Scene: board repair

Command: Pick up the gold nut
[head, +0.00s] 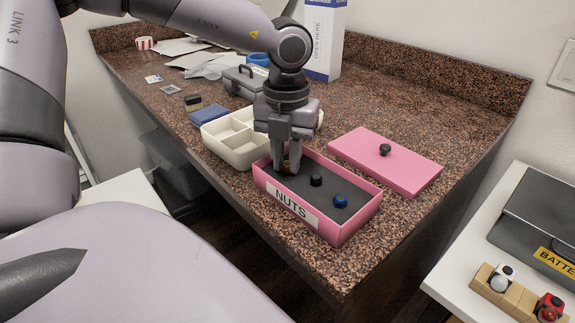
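The pink box labelled NUTS (331,231) stands open near the front edge of the granite counter. My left gripper (286,168) points down into the left part of this box. The gold nut (286,165) shows only as a small gold patch between and behind its fingertips; the rest is hidden by the fingers. The fingers are close around it, but I cannot tell whether they touch it. A black nut (316,181) and a blue nut (340,201) lie on the box's dark floor, to the right of the gripper. My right gripper is not in view.
The pink lid (400,172) with a black knob lies right of the box. A cream divided tray (218,147) stands close behind-left. A grey toolbox (241,83) and a tall white carton (323,40) stand farther back. A white side table (455,283) is at lower right.

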